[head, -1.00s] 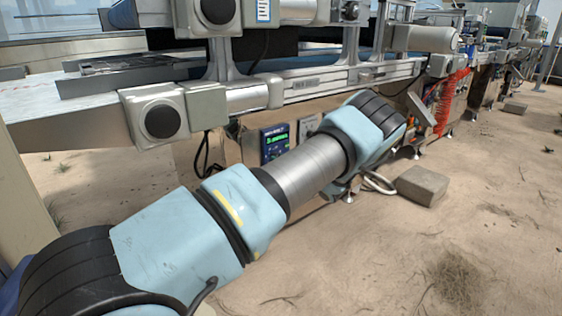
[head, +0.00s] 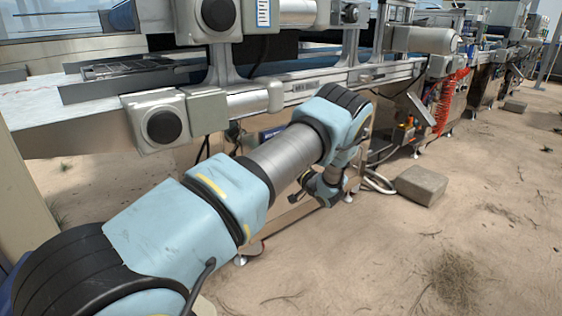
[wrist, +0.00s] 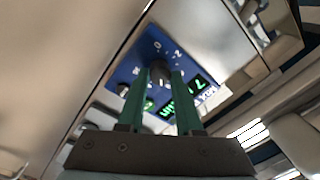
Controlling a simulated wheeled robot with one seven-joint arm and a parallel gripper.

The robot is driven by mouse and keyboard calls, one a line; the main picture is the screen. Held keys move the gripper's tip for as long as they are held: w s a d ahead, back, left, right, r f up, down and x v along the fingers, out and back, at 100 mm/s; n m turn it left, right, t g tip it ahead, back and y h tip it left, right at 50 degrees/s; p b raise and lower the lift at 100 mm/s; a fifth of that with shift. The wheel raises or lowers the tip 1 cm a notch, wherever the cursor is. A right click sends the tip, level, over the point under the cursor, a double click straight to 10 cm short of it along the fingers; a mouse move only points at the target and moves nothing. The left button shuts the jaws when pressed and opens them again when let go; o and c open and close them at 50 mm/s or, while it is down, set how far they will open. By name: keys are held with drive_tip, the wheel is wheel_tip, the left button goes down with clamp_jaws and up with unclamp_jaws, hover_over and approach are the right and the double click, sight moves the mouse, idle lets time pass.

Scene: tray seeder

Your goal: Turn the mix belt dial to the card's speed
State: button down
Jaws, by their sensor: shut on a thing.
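The blue control panel (wrist: 152,52) shows at a tilt in the wrist view, with a dark dial (wrist: 160,74), pale marks around it and lit green digits that are partly covered. My gripper (wrist: 161,78) has its two green fingers closed on the dial, one on each side. The dial's exact pointer position is hard to read. In the head view only a sliver of the blue panel (head: 272,132) shows above my arm; the dial and fingertips are hidden there. A small white card with blue edges (head: 264,13) hangs high on the machine; its print is too small to read.
The conveyor frame (head: 310,84) runs above my arm. A grey block (head: 421,185) lies on the sandy floor at right. The floor in front is mostly clear.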

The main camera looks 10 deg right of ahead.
drive_tip(key=shift+m, duration=0.9)
drive_tip(key=c, duration=0.6)
unclamp_jaws()
drive_tip(key=p+v, duration=0.1)
drive_tip(key=v, duration=0.9)
drive_tip(key=shift+s+d, duration=0.15)
drive_tip(key=shift+s, duration=0.2)
drive_tip(key=shift+s+d, duration=0.1)
